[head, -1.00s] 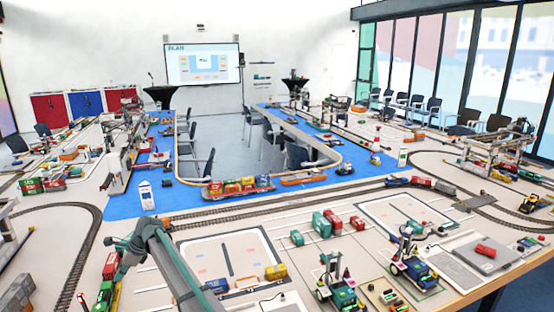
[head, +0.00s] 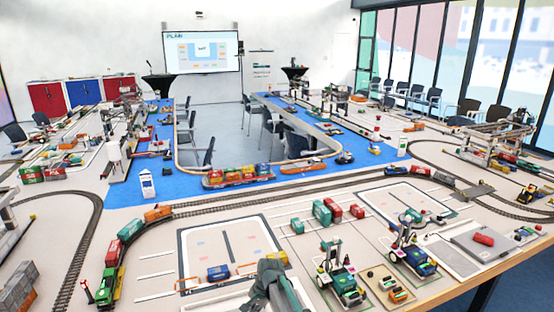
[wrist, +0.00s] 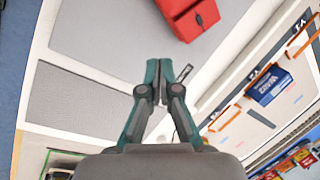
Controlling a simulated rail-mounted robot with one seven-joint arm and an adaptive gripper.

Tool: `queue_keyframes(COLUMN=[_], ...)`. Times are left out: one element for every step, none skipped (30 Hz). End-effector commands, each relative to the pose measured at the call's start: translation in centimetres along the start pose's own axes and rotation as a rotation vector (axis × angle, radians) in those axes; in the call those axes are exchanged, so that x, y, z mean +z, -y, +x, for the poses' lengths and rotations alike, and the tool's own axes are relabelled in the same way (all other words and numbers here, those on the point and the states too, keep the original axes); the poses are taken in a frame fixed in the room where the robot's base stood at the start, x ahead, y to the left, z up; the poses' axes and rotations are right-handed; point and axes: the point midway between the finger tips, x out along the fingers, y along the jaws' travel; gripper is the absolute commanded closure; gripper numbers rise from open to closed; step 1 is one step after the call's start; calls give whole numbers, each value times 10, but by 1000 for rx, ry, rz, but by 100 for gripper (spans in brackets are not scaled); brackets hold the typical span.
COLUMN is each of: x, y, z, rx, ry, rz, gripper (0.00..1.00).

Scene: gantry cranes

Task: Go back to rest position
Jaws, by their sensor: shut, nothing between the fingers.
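My gripper (wrist: 159,70) shows in the wrist view with its two green and dark fingers together and nothing between them. A red block (wrist: 188,16) lies on a grey panel above the fingertips, apart from them. A blue container (wrist: 270,85) lies between orange frames to the right of the fingers. In the head view, part of my arm shows at the bottom middle; I cannot make out the fingertips there.
A green locomotive (head: 111,287) with wagons stands on the track at left. The blue container (head: 218,272) lies on the marked pad.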

Motion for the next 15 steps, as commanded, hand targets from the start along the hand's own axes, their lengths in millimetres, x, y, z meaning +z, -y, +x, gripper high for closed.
queue_keyframes(x=[3,1,0,0,0,1,3,4,7,9,12,16,19,23,28], y=[-45,-65,-93,-113,-132,-157,-174,-190,-211,-226,-240,-258,-271,-284,-300], z=[-4,-5,-7,-8,-10,-12,-14,-16,-18,-20,-22,-24,-27,-28,-31], rx=[23,37,58,74,89,111,126,142,161,177,190,209,222,236,254], ry=[-17,-27,-39,-47,-54,-61,-65,-69,-71,-71,-71,-71,-69,-67,-63], rz=[-42,-74,-119,-152,-185,-228,-259,-289,-327,-355,-382,-417,-442,-467,-501], gripper=[100,100,100,100,100,100,100,100,100,100,100,100,100,100,100])
